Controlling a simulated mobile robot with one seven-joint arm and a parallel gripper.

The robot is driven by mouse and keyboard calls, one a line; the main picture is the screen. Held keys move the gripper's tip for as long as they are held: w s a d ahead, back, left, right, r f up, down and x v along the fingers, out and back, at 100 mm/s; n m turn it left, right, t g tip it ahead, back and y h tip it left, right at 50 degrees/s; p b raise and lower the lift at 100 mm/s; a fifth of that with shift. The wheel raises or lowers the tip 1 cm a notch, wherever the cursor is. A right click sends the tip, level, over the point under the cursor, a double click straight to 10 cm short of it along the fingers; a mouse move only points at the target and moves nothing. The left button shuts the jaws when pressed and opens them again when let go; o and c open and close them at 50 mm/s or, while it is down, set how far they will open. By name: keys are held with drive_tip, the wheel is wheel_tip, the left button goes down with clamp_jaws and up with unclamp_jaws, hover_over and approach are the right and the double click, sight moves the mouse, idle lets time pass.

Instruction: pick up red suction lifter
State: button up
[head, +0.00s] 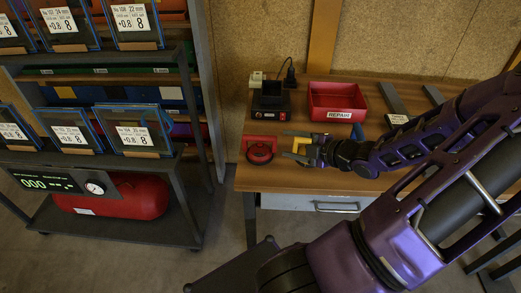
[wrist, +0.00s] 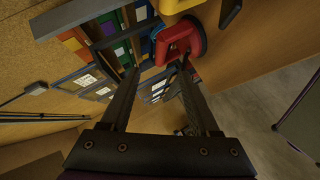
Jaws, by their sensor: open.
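The red suction lifter (head: 261,149) sits at the left end of the wooden bench, with a red handle and a dark round pad. In the wrist view its red handle (wrist: 178,42) is just beyond my fingertips, and its black pad is on the right. My gripper (head: 291,149) is open and points left toward it, low over the bench, with a small gap. In the wrist view my fingers (wrist: 158,70) stand apart with nothing held. A yellow lifter (head: 298,134) is close beside my fingers on the far side; it also shows at the top of the wrist view (wrist: 178,4).
A red REPAIR tray (head: 336,100) and a black device (head: 270,104) stand toward the back of the bench (head: 264,176). A small blue object (head: 357,132) is near the tray. A rack (head: 187,120) with framed glass panels stands left, across a gap of floor.

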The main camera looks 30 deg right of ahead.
sight(261, 139)
drive_tip(key=b+x, duration=0.2)
drive_tip(key=x, duration=0.6)
drive_tip(key=shift+w+f, duration=0.1)
drive_tip(key=b+x, duration=0.1)
drive_tip(key=x, duration=0.3)
drive_tip(key=shift+a+b, duration=0.35)
drive_tip(key=shift+b, duration=0.05)
drive_tip(key=shift+w+a+f, duration=0.1)
drive_tip(key=shift+w+f, duration=0.1)
drive_tip(key=shift+w, duration=0.3)
clamp_jaws()
drive_tip(key=shift+r, duration=0.1)
